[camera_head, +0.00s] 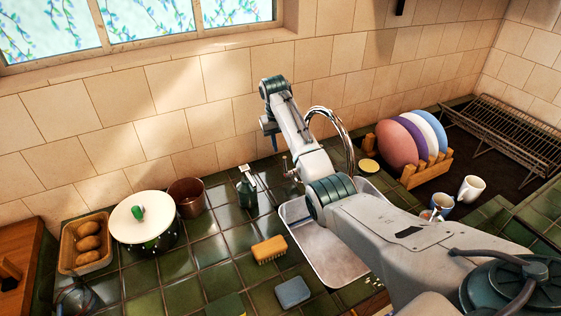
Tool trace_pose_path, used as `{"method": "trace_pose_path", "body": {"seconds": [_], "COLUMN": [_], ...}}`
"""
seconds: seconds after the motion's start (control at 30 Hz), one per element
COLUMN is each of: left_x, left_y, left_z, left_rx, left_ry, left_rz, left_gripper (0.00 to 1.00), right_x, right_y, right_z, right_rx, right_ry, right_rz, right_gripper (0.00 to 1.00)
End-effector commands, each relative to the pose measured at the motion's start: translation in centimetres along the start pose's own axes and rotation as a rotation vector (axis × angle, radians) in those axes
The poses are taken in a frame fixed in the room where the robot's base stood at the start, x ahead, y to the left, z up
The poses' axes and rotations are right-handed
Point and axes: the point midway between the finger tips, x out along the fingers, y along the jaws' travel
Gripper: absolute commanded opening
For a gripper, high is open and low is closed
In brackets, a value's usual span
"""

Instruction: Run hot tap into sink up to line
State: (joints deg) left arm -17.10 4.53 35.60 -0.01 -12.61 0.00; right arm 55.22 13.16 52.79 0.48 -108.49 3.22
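The sink (325,252) is a pale basin set into the green tiled counter; my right arm covers much of its right side. I cannot make out a fill line or any water in the part that shows. The chrome tap (345,135) arches behind my arm, its outlet hidden. A small metal piece, perhaps a tap handle (288,168), shows just left of my forearm. My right gripper (273,140) points down in front of the wall tiles, above and left of that piece. Its fingers are small and dark, so their opening is unclear. My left gripper is out of view.
A lidded pot (146,228), brown pot (187,197) and bread basket (84,243) stand farther left. A plate rack (428,170) and mugs (471,188) are right.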

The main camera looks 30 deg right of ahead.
Motion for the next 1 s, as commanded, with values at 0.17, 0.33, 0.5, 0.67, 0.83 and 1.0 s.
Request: {"method": "trace_pose_path", "body": {"seconds": [0.17, 0.33, 0.5, 0.67, 0.83, 1.0], "left_x": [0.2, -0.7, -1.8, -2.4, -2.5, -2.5], "left_y": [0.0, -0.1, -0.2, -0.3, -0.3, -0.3], "left_z": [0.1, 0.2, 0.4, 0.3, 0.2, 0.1], "left_rx": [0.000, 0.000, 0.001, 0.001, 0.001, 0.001], "left_ry": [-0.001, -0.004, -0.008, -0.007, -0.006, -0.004], "left_rz": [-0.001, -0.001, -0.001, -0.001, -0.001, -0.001], "left_gripper": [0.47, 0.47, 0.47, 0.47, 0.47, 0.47], "right_x": [-1.2, 0.7, 4.0, 6.8, 8.7, 9.4], "right_y": [0.3, 0.4, 0.4, 0.3, 0.3, 0.3], "right_z": [-0.8, -0.7, -0.6, -0.6, -0.7, -0.7], "right_rx": [0.011, 0.012, 0.012, 0.012, 0.011, 0.011], "right_ry": [-0.013, -0.018, -0.018, -0.015, -0.013, -0.011], "right_rz": [-0.007, -0.007, -0.007, -0.007, -0.007, -0.007], "right_gripper": [0.33, 0.33, 0.33, 0.33, 0.33, 0.33]}}
